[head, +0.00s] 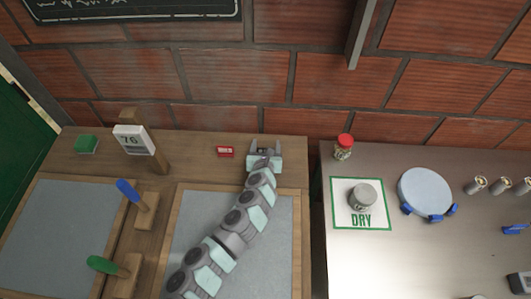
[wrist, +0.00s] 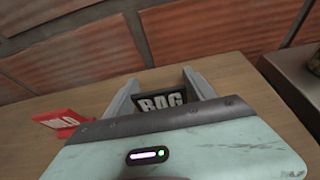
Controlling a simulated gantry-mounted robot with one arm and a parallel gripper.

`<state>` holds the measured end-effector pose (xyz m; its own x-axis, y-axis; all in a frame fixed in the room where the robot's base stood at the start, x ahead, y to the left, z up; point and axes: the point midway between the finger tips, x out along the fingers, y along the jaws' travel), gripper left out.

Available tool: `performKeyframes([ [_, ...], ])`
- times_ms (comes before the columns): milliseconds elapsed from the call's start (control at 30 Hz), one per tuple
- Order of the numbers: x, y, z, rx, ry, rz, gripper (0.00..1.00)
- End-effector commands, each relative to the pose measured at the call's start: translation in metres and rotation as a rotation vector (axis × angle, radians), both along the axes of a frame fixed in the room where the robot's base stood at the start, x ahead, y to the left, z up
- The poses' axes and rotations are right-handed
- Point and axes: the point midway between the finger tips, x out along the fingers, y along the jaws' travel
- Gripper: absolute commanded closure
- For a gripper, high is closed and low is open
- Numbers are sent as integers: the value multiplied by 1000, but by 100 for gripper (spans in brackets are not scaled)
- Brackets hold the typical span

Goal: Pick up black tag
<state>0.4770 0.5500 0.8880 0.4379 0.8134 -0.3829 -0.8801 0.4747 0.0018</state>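A black tag with white letters reading "BAG" (wrist: 163,102) stands on the wooden table in the wrist view, its lower part hidden by my gripper's body. My gripper (wrist: 160,80) is open, with one finger on each side of the tag. I cannot tell whether either finger touches it. In the head view my gripper (head: 265,145) is at the back edge of the table near the brick wall, and the tag is a small dark patch between the fingers.
A numbered sign on a post (head: 133,140) and a green block (head: 87,144) stand farther left. A red-capped jar (head: 343,148) is on the metal table to the right. The brick wall is close behind.

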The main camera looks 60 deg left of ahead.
Motion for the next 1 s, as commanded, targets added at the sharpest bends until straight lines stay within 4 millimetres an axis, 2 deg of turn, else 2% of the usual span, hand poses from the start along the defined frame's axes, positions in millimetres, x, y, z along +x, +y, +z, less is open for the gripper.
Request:
performKeyframes([
  [67, 0, 0, 0, 0, 0, 0, 44],
  [567, 0, 0, 0, 0, 0, 0, 84],
  [867, 0, 0, 3, 1, 0, 0, 84],
  [1000, 0, 1, 13, 2, 0, 1, 84],
])
